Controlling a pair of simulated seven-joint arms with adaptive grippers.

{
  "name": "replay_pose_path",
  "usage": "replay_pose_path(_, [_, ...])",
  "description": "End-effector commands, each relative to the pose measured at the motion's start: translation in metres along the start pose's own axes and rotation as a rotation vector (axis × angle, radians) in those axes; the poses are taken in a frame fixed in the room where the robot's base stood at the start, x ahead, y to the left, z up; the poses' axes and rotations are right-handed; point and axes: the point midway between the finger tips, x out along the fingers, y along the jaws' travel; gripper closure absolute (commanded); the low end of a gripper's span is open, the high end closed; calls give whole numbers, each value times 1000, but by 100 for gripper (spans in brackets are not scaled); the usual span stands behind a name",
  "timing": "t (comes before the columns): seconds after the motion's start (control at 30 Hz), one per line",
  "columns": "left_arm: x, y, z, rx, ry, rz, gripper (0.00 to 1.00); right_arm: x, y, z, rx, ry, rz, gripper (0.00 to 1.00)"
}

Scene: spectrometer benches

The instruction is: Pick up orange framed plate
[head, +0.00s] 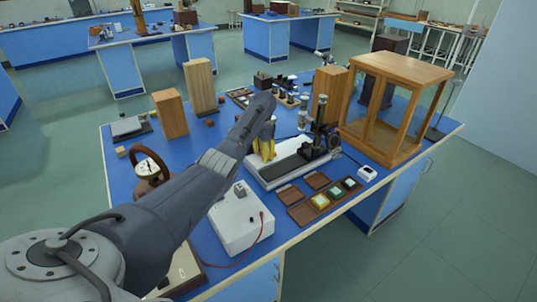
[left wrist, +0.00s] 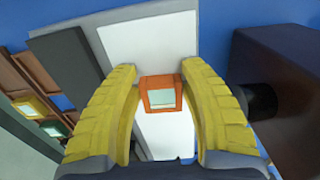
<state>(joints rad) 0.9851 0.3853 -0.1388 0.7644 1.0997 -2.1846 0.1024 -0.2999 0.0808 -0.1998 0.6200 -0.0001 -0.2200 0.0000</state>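The orange framed plate (left wrist: 160,93) has a small pale greenish window. In the left wrist view it sits between the yellow fingertips of my left gripper (left wrist: 160,84), with its sides against both fingers. The gripper looks shut on it. Behind the plate is a long white surface (left wrist: 150,40). In the head view my left gripper (head: 264,146) points down over the white-topped bench instrument (head: 285,166), and the plate is hidden there by the fingers and arm. My right gripper is not in view.
A brown tray (head: 298,214) with yellow and green framed plates lies in front of the instrument. A black mount (head: 321,140) stands close to the right. A white box (head: 236,222) with a red cable is nearer. A wooden glazed case (head: 389,105) stands at the right.

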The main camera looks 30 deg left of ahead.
Motion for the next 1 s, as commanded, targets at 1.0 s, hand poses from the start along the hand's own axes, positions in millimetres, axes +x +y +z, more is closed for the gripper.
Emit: replay_pose_path(1.0, [-49, 0, -2, 2, 5, -1, 87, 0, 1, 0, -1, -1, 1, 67])
